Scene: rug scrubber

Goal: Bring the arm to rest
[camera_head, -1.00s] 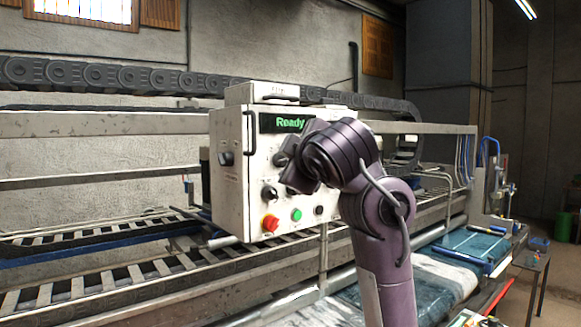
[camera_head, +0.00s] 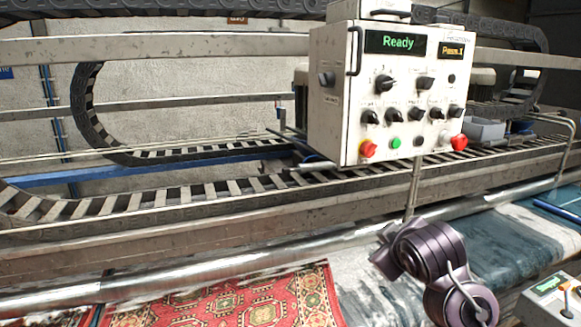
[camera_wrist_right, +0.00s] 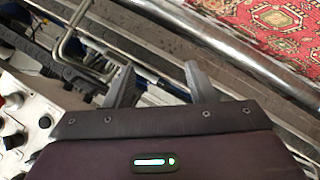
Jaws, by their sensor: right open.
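My right arm (camera_head: 425,250), dark purple, shows at the lower right of the head view. It is below the control box and apart from it in the picture. My right gripper (camera_wrist_right: 163,70) shows in the wrist view with two grey fingers spread apart and nothing between them. The white control box (camera_head: 345,110) has a green "Ready" display, black knobs, red knobs and a green button. Part of its panel shows at the left edge of the wrist view (camera_wrist_right: 28,112). My left gripper is in neither view.
A metal roller (camera_head: 200,272) and rails run across in front of the box. A red patterned rug (camera_head: 250,302) and a grey-blue wet rug (camera_head: 500,245) lie below. A second small panel (camera_head: 548,298) stands at the lower right. Cable chains (camera_head: 85,105) hang behind.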

